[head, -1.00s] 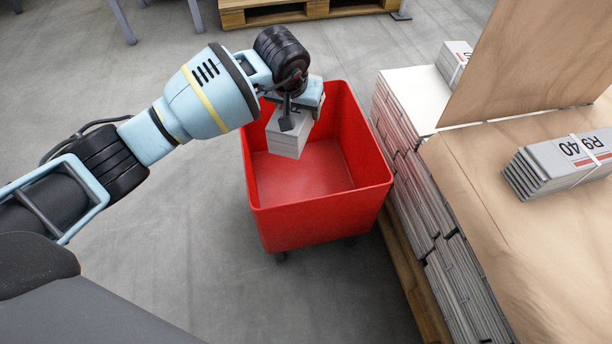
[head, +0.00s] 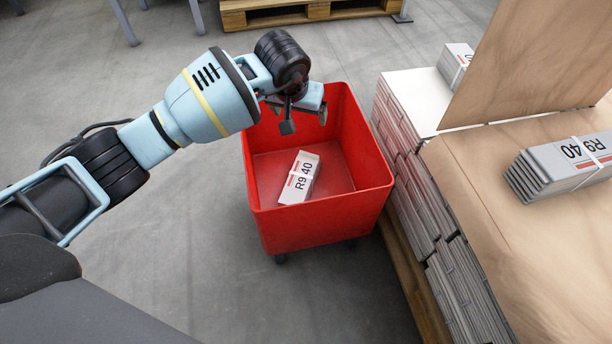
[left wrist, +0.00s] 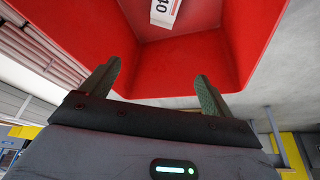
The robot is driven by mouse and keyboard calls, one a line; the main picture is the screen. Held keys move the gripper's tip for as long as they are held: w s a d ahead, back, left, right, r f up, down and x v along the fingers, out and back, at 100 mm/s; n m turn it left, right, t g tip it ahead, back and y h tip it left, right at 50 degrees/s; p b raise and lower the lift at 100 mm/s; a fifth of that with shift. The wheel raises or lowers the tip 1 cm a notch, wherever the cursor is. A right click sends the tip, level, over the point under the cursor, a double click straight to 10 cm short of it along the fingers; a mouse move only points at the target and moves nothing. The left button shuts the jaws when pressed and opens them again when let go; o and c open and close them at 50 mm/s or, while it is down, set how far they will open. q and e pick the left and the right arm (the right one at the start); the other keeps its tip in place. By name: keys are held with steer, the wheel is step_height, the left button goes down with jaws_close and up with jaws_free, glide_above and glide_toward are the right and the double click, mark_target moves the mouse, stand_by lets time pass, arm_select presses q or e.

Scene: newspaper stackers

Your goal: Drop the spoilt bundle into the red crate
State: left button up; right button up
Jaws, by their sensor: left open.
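The bundle (head: 299,178), white and grey with "R9 40" on its face and a pale band, lies on the floor of the red crate (head: 325,222). The crate is open-topped and stands on casters. My left gripper (head: 305,122) is open and empty above the crate's far part, apart from the bundle. In the left wrist view, the two fingers of my left gripper (left wrist: 153,90) stand wide apart. The bundle (left wrist: 166,10) shows beyond them at the top edge, partly cut off, inside the red crate (left wrist: 170,70). My right gripper is not in view.
A pallet stack of newspapers (head: 402,150) stands close to the crate's right side, with brown paper sheets (head: 460,190) on it. Another "R9 40" bundle (head: 568,165) lies on the paper. A further bundle (head: 455,62) lies farther back. Open floor (head: 190,245) lies left of the crate.

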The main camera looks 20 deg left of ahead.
arm_select(q)
steer(key=p+v, duration=0.3)
steer(key=v, duration=0.4)
steer(key=shift+r, duration=0.3)
